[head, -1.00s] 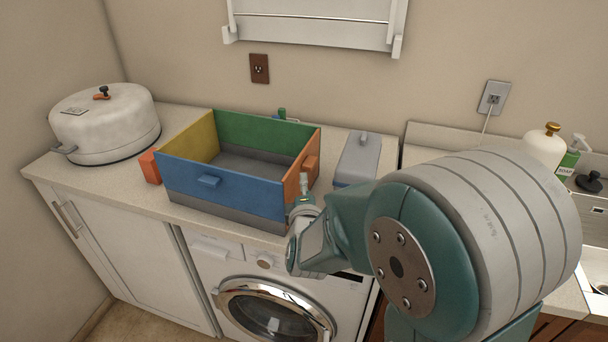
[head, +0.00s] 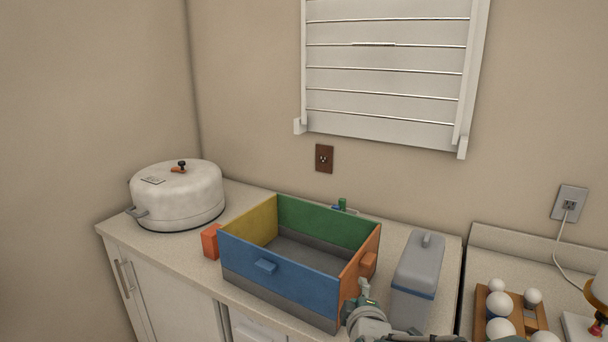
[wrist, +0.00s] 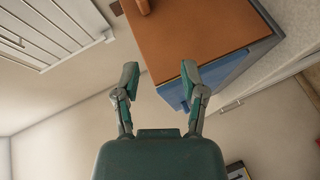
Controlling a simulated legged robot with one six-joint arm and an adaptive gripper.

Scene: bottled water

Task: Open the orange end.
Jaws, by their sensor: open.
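The box has a blue front (head: 280,283), a yellow left side, a green back and an orange end (head: 352,285) on the right. The orange end stands upright, its edges meeting the blue and green walls, with an orange knob (head: 368,264) on its outer face. My gripper (head: 362,293) is low beside this end, partly cut off by the picture's bottom edge. In the wrist view the open fingers (wrist: 161,72) are apart and empty, facing the orange end (wrist: 190,35). The knob (wrist: 143,6) is beyond the fingertips at the top edge. Contact cannot be told.
A grey lidded container (head: 418,275) stands close right of the orange end, leaving a narrow gap. A white pot (head: 178,197) and an orange block (head: 210,241) are left of the box. White balls in a wooden holder (head: 497,308) are farther right. A rack (head: 385,80) hangs above.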

